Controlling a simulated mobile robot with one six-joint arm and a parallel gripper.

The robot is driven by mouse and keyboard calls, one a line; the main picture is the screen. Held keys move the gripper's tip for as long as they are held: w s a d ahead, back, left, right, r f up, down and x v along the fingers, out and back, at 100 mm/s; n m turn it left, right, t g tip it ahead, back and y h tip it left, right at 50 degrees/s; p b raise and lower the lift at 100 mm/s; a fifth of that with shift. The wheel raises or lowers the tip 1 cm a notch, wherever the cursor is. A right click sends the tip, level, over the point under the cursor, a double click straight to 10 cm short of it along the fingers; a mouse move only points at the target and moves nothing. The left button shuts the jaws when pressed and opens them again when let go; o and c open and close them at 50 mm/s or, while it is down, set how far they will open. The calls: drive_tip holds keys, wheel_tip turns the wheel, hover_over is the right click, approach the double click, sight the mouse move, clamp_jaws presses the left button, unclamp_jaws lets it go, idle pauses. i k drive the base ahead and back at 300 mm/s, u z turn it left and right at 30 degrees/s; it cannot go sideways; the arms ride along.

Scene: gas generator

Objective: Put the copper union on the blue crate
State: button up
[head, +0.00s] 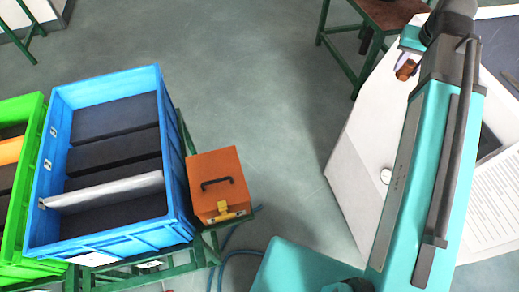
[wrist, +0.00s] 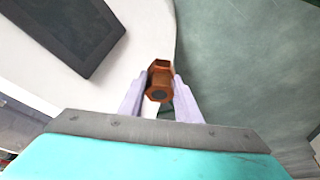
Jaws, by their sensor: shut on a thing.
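The copper union (wrist: 158,82) is a small copper-brown fitting with hex ends. In the wrist view it sits between the two pale lilac fingers of my gripper (wrist: 160,92), which is shut on it. In the head view the union (head: 406,70) shows at the end of my gripper (head: 402,62), over the edge of a white surface at the upper right. The blue crate (head: 182,190) stands at the left in the head view, well apart from my gripper. It holds dark foam-like blocks and a silver bar lying across it.
A green crate (head: 30,110) stands left of the blue one. An orange box (head: 217,180) with a black handle sits just right of it. The white-topped surface (head: 360,150) lies under my arm. Open grey floor (head: 250,70) lies between.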

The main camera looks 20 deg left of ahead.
sight(92, 228)
drive_tip(key=z, duration=3.7)
drive_tip(key=i, duration=0.1)
drive_tip(key=z, duration=3.85)
